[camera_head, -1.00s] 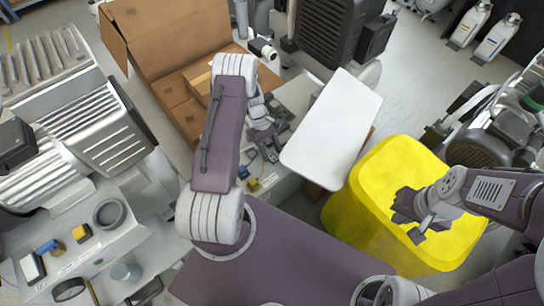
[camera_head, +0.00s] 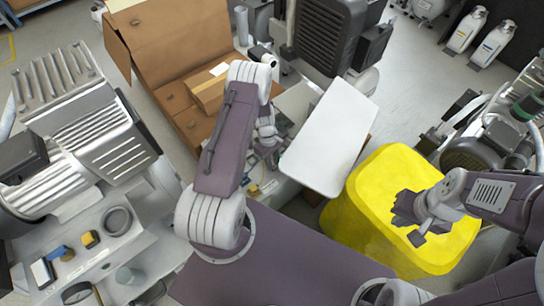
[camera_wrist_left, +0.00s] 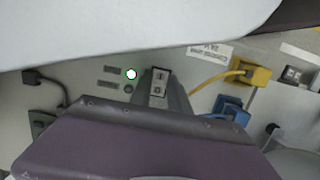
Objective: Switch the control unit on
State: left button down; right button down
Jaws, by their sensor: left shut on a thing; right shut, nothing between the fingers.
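The control unit (camera_head: 330,140) has a white top in the head view, right of my left arm. In the left wrist view its grey front panel (camera_wrist_left: 90,72) shows a small lamp (camera_wrist_left: 131,74) with a bright white centre and green rim. Right of the lamp is a switch (camera_wrist_left: 158,88) with a pale rocker on a dark plate. My left gripper (camera_head: 268,148) is at this panel, its fingers shut at the switch; the exact contact is hard to see. My right gripper (camera_head: 411,222) is shut and empty above the yellow bin.
A yellow bin (camera_head: 375,195) stands right of the control unit. An open cardboard box (camera_head: 165,45) lies behind my left arm. In the left wrist view, yellow (camera_wrist_left: 250,75) and blue (camera_wrist_left: 231,108) connectors sit right of the switch. A compressor (camera_head: 75,150) stands at left.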

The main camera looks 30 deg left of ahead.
pick_arm(q)
jog(key=shift+s+d+r, duration=0.1)
jog(key=shift+d+r, duration=0.05)
jog(key=shift+r, duration=0.05)
pick_arm(e)
jog(key=shift+r, duration=0.6)
pick_arm(q)
jog(key=shift+f+y, duration=0.25)
jog(key=shift+y, duration=0.05)
jog(key=c, duration=1.2)
grip_release()
jog(key=shift+c, duration=0.2)
notch_tip(320, 180, up, 9)
jog(key=a+p, duration=0.1)
jog(key=p, duration=0.3)
jog(key=shift+w, duration=0.25)
pick_arm(e)
notch_tip(320, 180, up, 4)
jog(key=shift+f, duration=0.1)
